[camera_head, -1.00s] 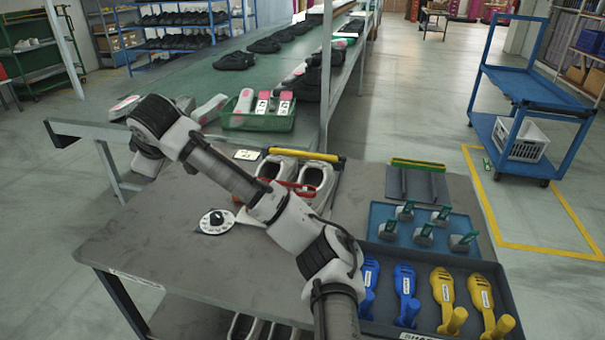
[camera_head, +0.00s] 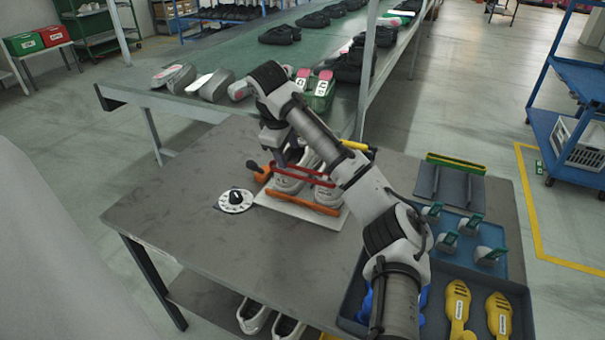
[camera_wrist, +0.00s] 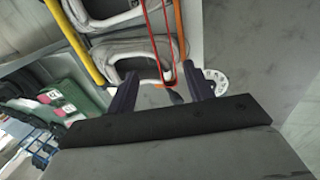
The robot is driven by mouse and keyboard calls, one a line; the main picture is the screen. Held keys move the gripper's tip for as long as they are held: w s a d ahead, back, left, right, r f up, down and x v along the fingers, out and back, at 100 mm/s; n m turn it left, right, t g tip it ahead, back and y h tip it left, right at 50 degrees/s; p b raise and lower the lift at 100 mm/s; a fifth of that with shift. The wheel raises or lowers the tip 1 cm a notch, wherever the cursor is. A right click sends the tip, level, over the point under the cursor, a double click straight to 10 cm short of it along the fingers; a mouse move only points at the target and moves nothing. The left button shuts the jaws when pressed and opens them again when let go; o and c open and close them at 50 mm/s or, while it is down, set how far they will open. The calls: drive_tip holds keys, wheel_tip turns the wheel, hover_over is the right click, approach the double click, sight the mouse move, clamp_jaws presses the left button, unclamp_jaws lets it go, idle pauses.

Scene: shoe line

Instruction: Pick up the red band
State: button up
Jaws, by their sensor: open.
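The red band (camera_wrist: 152,40) is a narrow loop running across the pair of grey-white shoes (camera_wrist: 135,62). In the head view the red band (camera_head: 292,179) shows as red strips over the shoes, partly hidden by my arm. My gripper (camera_wrist: 160,86) is open, with its two dark fingers on either side of the band's near end. I cannot tell whether a finger touches it. In the head view my gripper (camera_head: 282,152) points down at the shoes, its fingertips hard to make out.
The shoes stand on a white board (camera_head: 275,206) between an orange bar (camera_head: 305,204) and a yellow bar (camera_head: 357,146). An orange handle (camera_head: 258,171) and a white dial (camera_head: 236,201) are close by. Trays of tools stand right. The table's left side is clear.

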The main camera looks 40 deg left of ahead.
sight(291, 176)
drive_tip(key=shift+s+p+x, duration=0.2)
drive_tip(key=shift+p+x, duration=0.15)
drive_tip(key=shift+x, duration=1.1)
drive_tip(key=shift+s+p+x, duration=0.2)
drive_tip(key=shift+p+x, duration=0.1)
drive_tip(key=shift+x, duration=1.1)
drive_tip(key=shift+d+f, duration=0.1)
drive_tip(key=shift+d, duration=0.05)
drive_tip(key=c, duration=1.1)
drive_tip(key=shift+o, duration=0.2)
